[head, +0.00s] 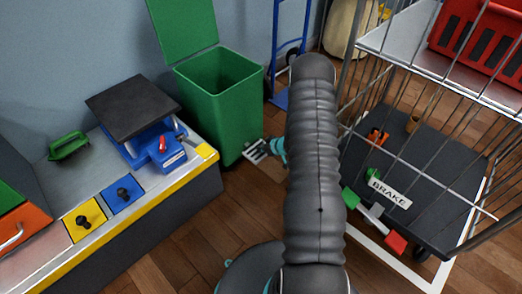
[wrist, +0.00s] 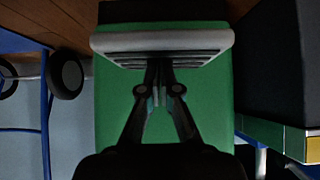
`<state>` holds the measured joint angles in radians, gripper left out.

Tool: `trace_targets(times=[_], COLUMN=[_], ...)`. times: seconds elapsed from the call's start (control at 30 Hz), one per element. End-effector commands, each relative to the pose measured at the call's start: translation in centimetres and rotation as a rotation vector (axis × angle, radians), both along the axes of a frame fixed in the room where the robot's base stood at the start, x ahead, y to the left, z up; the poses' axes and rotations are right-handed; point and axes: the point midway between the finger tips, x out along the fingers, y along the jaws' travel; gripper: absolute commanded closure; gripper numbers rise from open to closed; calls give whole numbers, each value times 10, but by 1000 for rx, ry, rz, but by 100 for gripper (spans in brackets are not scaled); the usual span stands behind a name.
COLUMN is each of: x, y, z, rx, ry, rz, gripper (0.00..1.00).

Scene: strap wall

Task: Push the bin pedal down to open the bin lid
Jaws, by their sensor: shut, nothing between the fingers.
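The green bin (head: 226,92) stands against the wall, and its lid (head: 182,28) is raised, leaving the top open. The ribbed grey pedal (head: 257,152) is low at the bin's front. In the wrist view the pedal (wrist: 162,42) spans the top of the picture, in front of the green bin face (wrist: 115,110). My gripper (wrist: 159,72) is shut and empty, its tips at the pedal's ribbed edge. They look in contact, though the exact touch is hard to tell. In the head view my arm hides most of the gripper.
A workbench (head: 150,212) with a yellow edge stands left of the bin. A wire cart (head: 430,150) with a brake pedal (head: 373,212) stands to the right. A blue hand truck (head: 280,98) is behind. Wooden floor (head: 205,240) is clear between bench and cart.

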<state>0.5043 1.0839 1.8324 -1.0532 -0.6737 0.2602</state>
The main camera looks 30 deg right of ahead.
Motion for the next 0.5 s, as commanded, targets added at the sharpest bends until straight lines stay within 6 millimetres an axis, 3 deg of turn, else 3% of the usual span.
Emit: trace_targets(times=[0.23,0.5], x=[-40,-66], y=[-16,-25], z=[35,57], rx=[1,0], ry=[-1,-3], rz=[-4,1], gripper=[100,100])
